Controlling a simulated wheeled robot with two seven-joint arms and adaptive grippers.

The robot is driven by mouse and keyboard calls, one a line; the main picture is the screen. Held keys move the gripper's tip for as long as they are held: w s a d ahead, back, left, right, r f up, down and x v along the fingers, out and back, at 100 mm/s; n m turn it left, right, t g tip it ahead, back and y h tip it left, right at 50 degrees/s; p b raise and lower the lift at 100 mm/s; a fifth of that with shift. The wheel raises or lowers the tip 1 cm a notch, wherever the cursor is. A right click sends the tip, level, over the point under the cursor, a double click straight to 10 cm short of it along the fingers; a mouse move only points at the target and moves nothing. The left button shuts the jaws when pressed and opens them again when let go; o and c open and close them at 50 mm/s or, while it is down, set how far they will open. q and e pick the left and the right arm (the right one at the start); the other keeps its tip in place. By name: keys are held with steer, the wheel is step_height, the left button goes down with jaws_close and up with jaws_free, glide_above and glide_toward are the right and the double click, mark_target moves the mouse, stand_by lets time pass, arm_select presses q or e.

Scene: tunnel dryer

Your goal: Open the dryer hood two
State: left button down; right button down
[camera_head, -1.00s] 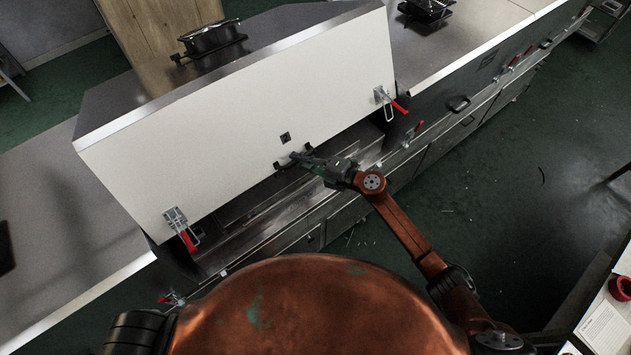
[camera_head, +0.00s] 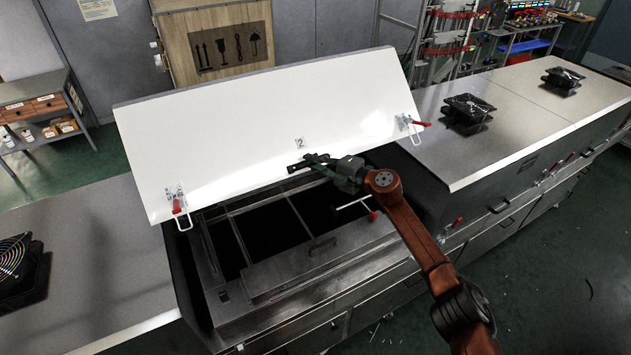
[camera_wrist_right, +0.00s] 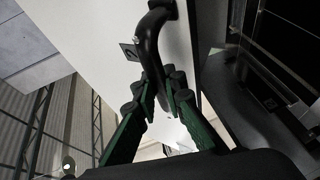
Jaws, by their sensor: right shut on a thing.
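Dryer hood two (camera_head: 250,130) is a white panel marked "2", tilted up with its lower edge raised above the dark dryer opening (camera_head: 270,230). My right gripper (camera_head: 312,160) is at the hood's lower edge, shut on the black hood handle. In the right wrist view the green fingers of my gripper (camera_wrist_right: 166,100) close around the black curved handle (camera_wrist_right: 152,40), beside the "2" label (camera_wrist_right: 130,52). Red-handled latches hang at the hood's left (camera_head: 178,206) and right (camera_head: 412,124) corners, loose from the body. My left gripper is not in view.
A wooden crate (camera_head: 215,45) stands behind the hood. Neighbouring dryer tops lie left (camera_head: 95,260) and right (camera_head: 520,110), with black fans (camera_head: 468,108) on them. A shelf (camera_head: 40,115) stands at far left. Green floor is free at lower right.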

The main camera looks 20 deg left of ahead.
steer(key=shift+w+a+r, duration=0.55)
steer(key=shift+a+r, duration=0.1)
steer(key=shift+r, duration=0.05)
steer(key=c, duration=2)
jaws_free()
steer(key=shift+o, duration=0.2)
steer(key=v, duration=1.2)
steer(key=shift+r, duration=0.2)
steer(key=shift+a, duration=0.1)
